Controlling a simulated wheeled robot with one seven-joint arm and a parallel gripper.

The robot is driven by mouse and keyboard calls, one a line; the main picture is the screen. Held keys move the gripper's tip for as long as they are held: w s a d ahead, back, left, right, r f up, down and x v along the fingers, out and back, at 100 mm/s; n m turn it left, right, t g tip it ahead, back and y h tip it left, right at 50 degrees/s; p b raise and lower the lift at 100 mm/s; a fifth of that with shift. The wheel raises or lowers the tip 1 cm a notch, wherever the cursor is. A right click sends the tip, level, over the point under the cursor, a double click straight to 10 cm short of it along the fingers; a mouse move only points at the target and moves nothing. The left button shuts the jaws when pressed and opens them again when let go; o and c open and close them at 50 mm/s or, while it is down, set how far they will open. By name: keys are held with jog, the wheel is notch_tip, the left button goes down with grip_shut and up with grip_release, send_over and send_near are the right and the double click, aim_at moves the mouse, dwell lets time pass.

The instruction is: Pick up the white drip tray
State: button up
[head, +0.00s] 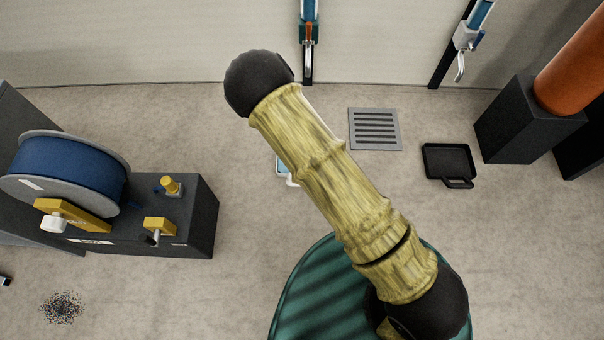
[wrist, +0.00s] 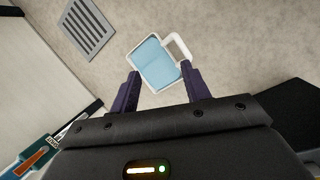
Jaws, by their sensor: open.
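The white drip tray (wrist: 141,53) lies on the floor in the wrist view, with a white rim, a loop handle at its upper right and a light blue inside. In the head view only a small part of the tray (head: 283,172) shows, behind my arm. My gripper (wrist: 160,83) is open. Its two dark purple fingers appear on either side of the tray's lower end in the wrist view. I cannot tell how high they are above it. The gripper is hidden in the head view.
A black tray (head: 449,161) with a handle lies to the right on the floor. A grey floor grate (head: 375,129) is left of it. A blue hose reel (head: 68,172) and a dark box (head: 190,205) stand at left. An orange post (head: 574,70) rises at right. Open floor surrounds the white tray.

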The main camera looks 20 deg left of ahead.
jog(key=s+a+f+n+b, duration=0.2)
jog(key=a+f+b, duration=0.1)
jog(key=f, duration=0.6)
jog(key=s+a+f+n+t+b, duration=0.1)
jog(key=a+f+n+b, duration=0.1)
jog(key=f, duration=0.7)
jog(key=a+b, duration=0.1)
jog(key=b, duration=0.1)
jog(key=shift+s+a+n+t+h+b, duration=0.3)
jog(key=shift+s+a+n+b, duration=0.05)
jog(key=shift+s+n+b, duration=0.05)
jog(key=shift+f, duration=0.15)
jog(key=b+x, duration=0.7)
jog(key=x, duration=0.5)
jog(key=shift+d, duration=0.1)
jog(key=b+x, duration=0.2)
jog(key=d+b+x, duration=0.1)
jog(key=b+x, duration=0.1)
jog(key=x, duration=0.1)
jog(key=shift+s+b, duration=0.1)
jog(key=shift+b, duration=0.2)
